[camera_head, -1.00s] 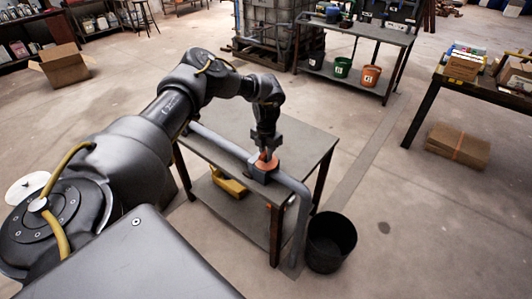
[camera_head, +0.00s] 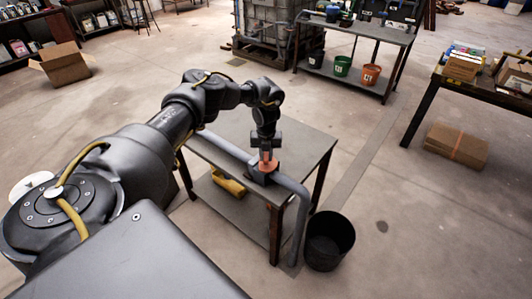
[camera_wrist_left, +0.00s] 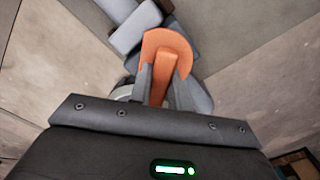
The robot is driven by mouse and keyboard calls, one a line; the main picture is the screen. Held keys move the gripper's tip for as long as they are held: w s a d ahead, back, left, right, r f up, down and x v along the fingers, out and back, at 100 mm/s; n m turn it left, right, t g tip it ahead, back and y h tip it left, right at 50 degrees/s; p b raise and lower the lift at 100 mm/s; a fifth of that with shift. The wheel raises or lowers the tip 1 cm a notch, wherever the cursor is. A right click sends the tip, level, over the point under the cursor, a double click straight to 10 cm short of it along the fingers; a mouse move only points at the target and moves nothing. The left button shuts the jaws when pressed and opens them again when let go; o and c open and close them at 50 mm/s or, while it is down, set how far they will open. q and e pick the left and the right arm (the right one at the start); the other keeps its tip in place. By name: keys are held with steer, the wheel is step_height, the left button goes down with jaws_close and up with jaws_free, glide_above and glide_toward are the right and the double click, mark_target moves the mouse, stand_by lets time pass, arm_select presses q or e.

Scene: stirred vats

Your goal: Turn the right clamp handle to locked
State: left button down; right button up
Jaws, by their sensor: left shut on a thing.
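The orange clamp handle (camera_wrist_left: 165,50) sits on a dark clamp body on the grey pipe (camera_head: 226,143). In the head view the handle (camera_head: 266,164) shows under my left gripper (camera_head: 266,148), which points down from above. In the left wrist view my left gripper's two fingers (camera_wrist_left: 161,85) are on either side of the handle's raised grip, shut on it. The fingers and hand hide part of the handle and clamp. My right gripper is not in view.
The pipe runs along a grey table (camera_head: 308,150) and bends down past its front right edge. A black bin (camera_head: 330,240) stands on the floor beside that bend. A yellow object (camera_head: 229,184) lies on the lower shelf. A shelf with green and orange buckets (camera_head: 371,75) stands behind.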

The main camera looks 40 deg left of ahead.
arm_select(q)
steer(key=n+p, duration=0.1)
steer(key=n, duration=0.4)
steer(key=shift+a+r+n, duration=0.1)
steer(key=shift+n, duration=0.2)
steer(key=shift+n+p, duration=0.9)
steer(key=shift+n, duration=1.4)
steer(key=shift+w, duration=0.1)
steer(key=c, duration=1.4)
jaws_free()
steer(key=shift+o, duration=0.5)
